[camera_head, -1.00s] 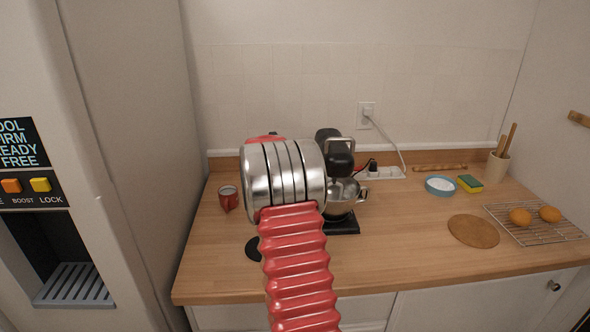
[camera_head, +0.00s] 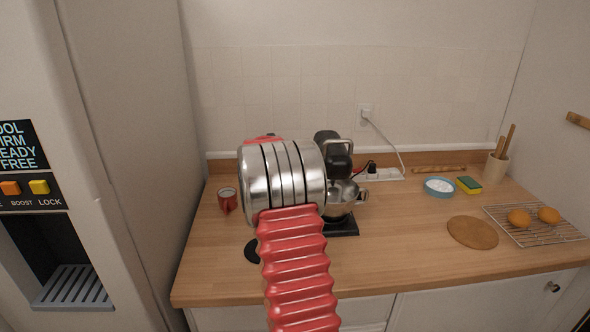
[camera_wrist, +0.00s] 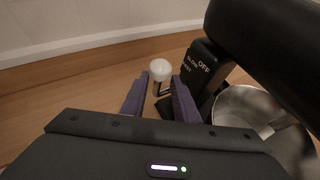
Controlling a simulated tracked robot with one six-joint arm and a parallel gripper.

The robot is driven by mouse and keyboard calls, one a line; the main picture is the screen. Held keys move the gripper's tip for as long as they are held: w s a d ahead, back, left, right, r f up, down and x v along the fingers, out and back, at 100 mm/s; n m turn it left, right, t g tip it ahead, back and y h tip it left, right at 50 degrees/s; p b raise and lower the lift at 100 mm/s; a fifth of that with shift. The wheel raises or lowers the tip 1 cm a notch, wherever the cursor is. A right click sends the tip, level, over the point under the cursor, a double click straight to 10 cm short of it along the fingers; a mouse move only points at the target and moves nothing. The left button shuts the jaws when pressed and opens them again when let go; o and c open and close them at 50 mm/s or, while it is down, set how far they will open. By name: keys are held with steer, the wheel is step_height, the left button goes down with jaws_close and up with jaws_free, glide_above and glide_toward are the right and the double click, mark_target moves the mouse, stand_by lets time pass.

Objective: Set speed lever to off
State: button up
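The black stand mixer (camera_head: 338,155) stands on the counter, partly hidden behind my arm in the head view. In the wrist view its black body (camera_wrist: 270,45) fills the upper right, and the marks OFF, SLOW and one that seems to read FAST show on its side. The speed lever (camera_wrist: 160,70) ends in a white ball knob, left of these marks. My gripper (camera_wrist: 158,88) is open, its two purple fingers apart. The knob shows between and just beyond the fingertips, with a gap on both sides. In the head view my gripper is hidden behind my arm.
The metal mixing bowl (camera_wrist: 262,115) is close to the right of my gripper. A red mug (camera_head: 227,201) stands at the left of the counter (camera_head: 400,255). A power strip (camera_head: 383,174), a blue dish (camera_head: 439,187) and a cooling rack (camera_head: 535,226) are at the right.

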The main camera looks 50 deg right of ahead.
steer(key=v, duration=1.2)
steer(key=shift+a+r, duration=0.2)
steer(key=shift+a, duration=0.1)
steer(key=s+a+f+m+g+y, duration=0.1)
steer(key=s+a+f+m+y, duration=0.3)
steer(key=a+m, duration=0.3)
steer(key=s+a+f+m+g+y, duration=0.1)
steer(key=s+a+f+m, duration=0.3)
steer(key=s+a+m, duration=0.2)
steer(key=s+a+r+m+t+y, duration=0.1)
steer(key=s+a, duration=0.4)
steer(key=a, duration=0.6)
steer(key=s+a+r+m+t+y, duration=0.2)
steer(key=s+a+r+m+y, duration=0.1)
steer(key=a, duration=0.8)
steer(key=s+a+r+m+t+y, duration=0.2)
steer(key=s+a, duration=0.4)
steer(key=a, duration=0.5)
steer(key=shift+s+a+m+y, duration=0.25)
steer(key=shift+s+m+y, duration=0.15)
steer(key=shift+m+y, duration=0.35)
